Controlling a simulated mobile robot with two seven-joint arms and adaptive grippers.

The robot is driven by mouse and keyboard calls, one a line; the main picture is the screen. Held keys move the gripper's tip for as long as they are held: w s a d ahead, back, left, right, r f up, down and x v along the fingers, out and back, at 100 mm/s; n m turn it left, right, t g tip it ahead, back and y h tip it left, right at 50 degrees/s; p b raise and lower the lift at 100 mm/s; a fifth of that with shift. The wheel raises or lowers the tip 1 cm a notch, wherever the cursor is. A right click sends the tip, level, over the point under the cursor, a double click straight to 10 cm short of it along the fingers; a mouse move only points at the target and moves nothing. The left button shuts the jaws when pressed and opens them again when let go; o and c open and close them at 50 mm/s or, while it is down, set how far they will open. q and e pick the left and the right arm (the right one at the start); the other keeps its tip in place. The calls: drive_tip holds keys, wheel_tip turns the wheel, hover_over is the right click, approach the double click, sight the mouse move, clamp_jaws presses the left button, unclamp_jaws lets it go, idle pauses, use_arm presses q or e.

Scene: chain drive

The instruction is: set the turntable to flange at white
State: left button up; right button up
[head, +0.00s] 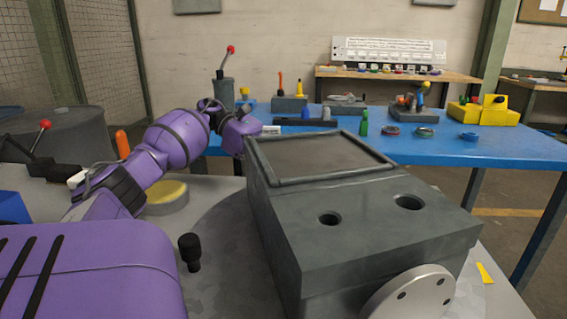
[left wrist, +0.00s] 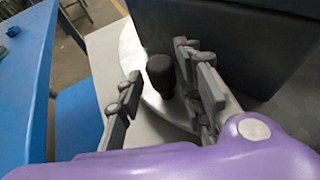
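A big dark grey housing (head: 370,225) sits on the round grey turntable (head: 225,235). Its pale round flange (head: 412,296) faces the lower right in the head view, left of a yellow pointed mark (head: 485,272). I see no white mark. A black knob (head: 190,252) stands on the turntable's near left. Another black knob (left wrist: 160,75) shows in the left wrist view, beside the housing. My left gripper (left wrist: 156,92) is open around this knob, the right finger close beside it; contact is unclear. In the head view its fingers are hidden behind the housing. My right gripper is not in view.
A yellow-topped round pad (head: 167,198) lies left of the turntable, near an orange handle (head: 122,143) and a red-knobbed lever (head: 42,135). A blue table (head: 500,150) with tools and fixtures stands behind. The housing's tall sides block room over the turntable.

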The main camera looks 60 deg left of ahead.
use_arm(q)
drive_tip(key=v, duration=0.7)
drive_tip(key=shift+s+a, duration=0.15)
drive_tip(key=shift+s, duration=0.05)
drive_tip(key=shift+r, duration=0.15)
drive_tip(key=shift+c, duration=0.2)
